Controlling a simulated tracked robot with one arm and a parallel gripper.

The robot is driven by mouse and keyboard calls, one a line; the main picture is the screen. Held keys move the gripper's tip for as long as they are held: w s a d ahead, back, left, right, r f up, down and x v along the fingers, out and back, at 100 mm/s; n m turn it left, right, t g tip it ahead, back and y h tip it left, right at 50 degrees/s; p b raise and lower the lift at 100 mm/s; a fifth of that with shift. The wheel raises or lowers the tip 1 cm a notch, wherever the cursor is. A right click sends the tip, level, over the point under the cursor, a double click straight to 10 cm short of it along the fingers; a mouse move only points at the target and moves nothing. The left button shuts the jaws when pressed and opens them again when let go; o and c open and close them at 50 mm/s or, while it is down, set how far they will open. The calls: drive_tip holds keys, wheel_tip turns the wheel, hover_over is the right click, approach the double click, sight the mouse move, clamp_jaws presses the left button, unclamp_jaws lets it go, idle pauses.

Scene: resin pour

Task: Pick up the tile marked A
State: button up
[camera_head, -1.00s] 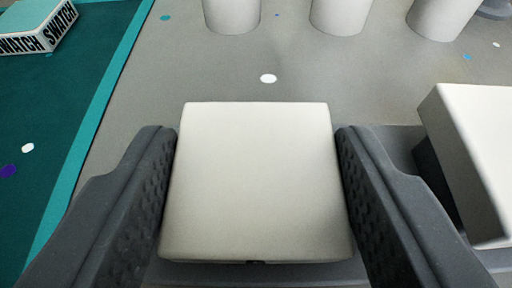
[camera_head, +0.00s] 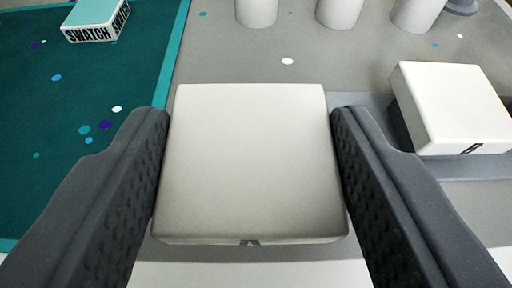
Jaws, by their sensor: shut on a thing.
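My gripper (camera_head: 250,135) is shut on a pale square tile (camera_head: 250,165), one dark textured finger against each side. Only a sliver of a dark mark shows at the tile's near edge, and I cannot read it for certain. A second pale tile (camera_head: 450,100) stands to the right, apart from my right finger. It has a small dark mark on its near side that looks like an A, seen at a slant and too small to be sure.
The second tile rests on a grey strip (camera_head: 490,168). Several white cylinders (camera_head: 340,8) stand at the back. A teal mat (camera_head: 50,130) on the left carries a box marked SWATCH (camera_head: 97,20). Coloured spots dot the mat and grey table (camera_head: 230,55).

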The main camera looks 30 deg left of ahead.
drive_tip(key=s+d+r+b, duration=0.1)
drive_tip(key=s+b, duration=0.2)
drive_tip(key=s, duration=0.8)
